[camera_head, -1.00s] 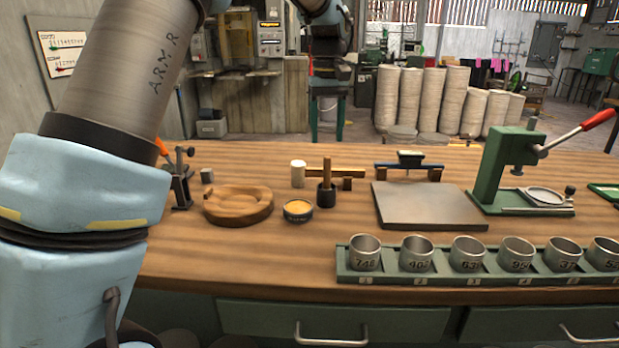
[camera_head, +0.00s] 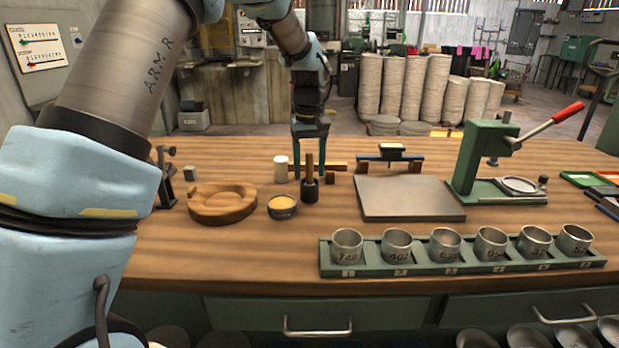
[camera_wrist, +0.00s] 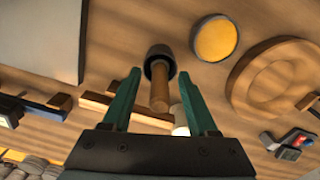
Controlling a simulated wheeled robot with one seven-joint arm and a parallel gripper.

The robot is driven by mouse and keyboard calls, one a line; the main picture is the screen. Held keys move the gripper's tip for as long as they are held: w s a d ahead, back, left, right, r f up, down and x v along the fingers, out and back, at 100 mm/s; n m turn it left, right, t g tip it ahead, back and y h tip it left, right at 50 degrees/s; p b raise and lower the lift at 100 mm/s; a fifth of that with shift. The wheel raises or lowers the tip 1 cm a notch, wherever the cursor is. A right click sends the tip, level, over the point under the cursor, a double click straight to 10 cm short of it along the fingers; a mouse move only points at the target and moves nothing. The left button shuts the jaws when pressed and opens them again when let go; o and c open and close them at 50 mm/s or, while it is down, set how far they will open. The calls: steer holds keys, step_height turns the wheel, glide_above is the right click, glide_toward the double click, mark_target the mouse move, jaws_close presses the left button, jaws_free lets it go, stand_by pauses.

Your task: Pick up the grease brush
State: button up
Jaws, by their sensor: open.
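The grease brush (camera_head: 309,178) stands upright on the bench, a wooden handle above a dark round base. In the wrist view the brush (camera_wrist: 159,88) shows with its handle pointing toward me, between the two green fingers. I cannot tell how far down the fingers reach.
A grease tin (camera_head: 282,207) and a round wooden block (camera_head: 222,204) stand left of the brush. A white cylinder (camera_head: 281,168) is close behind left. A metal plate (camera_head: 408,197) is right. A green rack (camera_head: 460,262) of numbered cups lies in front.

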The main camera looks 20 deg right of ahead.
jaws_close()
stand_by(0.3)
stand_by(0.4)
